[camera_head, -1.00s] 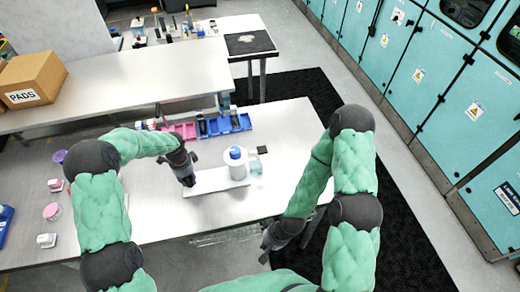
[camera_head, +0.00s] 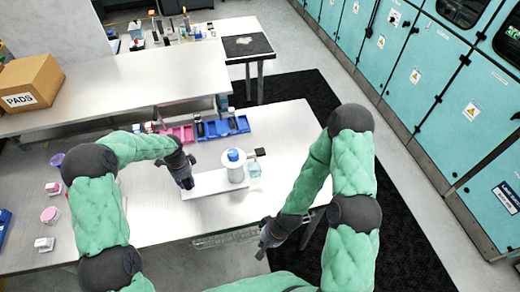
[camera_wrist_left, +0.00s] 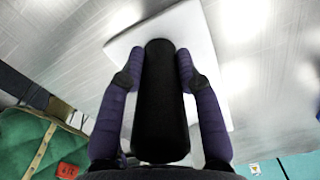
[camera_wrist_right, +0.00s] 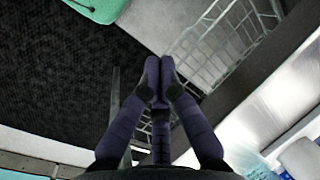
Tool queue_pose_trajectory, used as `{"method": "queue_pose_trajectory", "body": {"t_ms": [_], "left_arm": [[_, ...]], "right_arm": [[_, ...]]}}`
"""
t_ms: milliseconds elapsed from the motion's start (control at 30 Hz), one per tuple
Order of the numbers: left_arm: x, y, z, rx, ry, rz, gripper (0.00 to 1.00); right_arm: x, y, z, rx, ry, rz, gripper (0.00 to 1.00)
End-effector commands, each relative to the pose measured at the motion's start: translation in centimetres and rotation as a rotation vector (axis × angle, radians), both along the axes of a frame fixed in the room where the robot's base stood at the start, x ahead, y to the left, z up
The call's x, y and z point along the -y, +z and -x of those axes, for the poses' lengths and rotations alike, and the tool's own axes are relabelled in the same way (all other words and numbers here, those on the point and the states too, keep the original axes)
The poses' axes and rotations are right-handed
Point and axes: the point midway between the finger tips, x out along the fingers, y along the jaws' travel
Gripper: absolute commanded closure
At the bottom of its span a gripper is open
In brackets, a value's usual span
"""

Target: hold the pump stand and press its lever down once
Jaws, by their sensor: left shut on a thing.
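The pump stand has a white base plate (camera_head: 207,188), a white cylinder (camera_head: 236,174) with a blue top (camera_head: 233,155), and a black lever pad (camera_head: 260,152) on its right side. My left gripper (camera_head: 186,182) is at the left end of the plate. In the left wrist view its fingers (camera_wrist_left: 158,72) are closed around a thick black post (camera_wrist_left: 160,105), with the white plate (camera_wrist_left: 190,30) behind it. My right gripper (camera_head: 266,240) is empty, near the table's front edge, below and apart from the stand. In the right wrist view its fingertips (camera_wrist_right: 159,75) are together.
A clear vessel (camera_head: 254,171) stands under the lever side. Blue bins (camera_head: 218,128) and a pink bin (camera_head: 182,133) are behind the stand. A wire basket (camera_wrist_right: 215,45) hangs below the table's front edge, near my right gripper. Small pots (camera_head: 50,214) are at left.

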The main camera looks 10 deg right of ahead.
Motion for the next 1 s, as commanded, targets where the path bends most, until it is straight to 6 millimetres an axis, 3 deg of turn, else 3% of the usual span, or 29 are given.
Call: {"method": "queue_pose_trajectory", "body": {"t_ms": [267,467,567,800,1000], "left_arm": [[0.0,0.0,0.0,-0.001,0.000,0.000,1.00],[0.0,0.0,0.0,-0.001,0.000,0.000,1.00],[0.0,0.0,0.0,-0.001,0.000,0.000,1.00],[0.0,-0.1,0.0,-0.001,0.000,0.000,1.00],[0.0,-0.1,0.0,-0.001,0.000,0.000,1.00]], "right_arm": [[0.5,4.1,-6.2,-0.143,-0.188,0.010,1.00],[1.9,8.7,-11.0,-0.246,-0.364,0.085,1.00],[2.5,11.4,-14.6,-0.263,-0.478,0.125,1.00],[3.9,19.8,-22.3,-0.269,-0.785,0.215,1.00],[5.2,27.8,-26.3,-0.257,-1.054,0.265,1.00]]}}
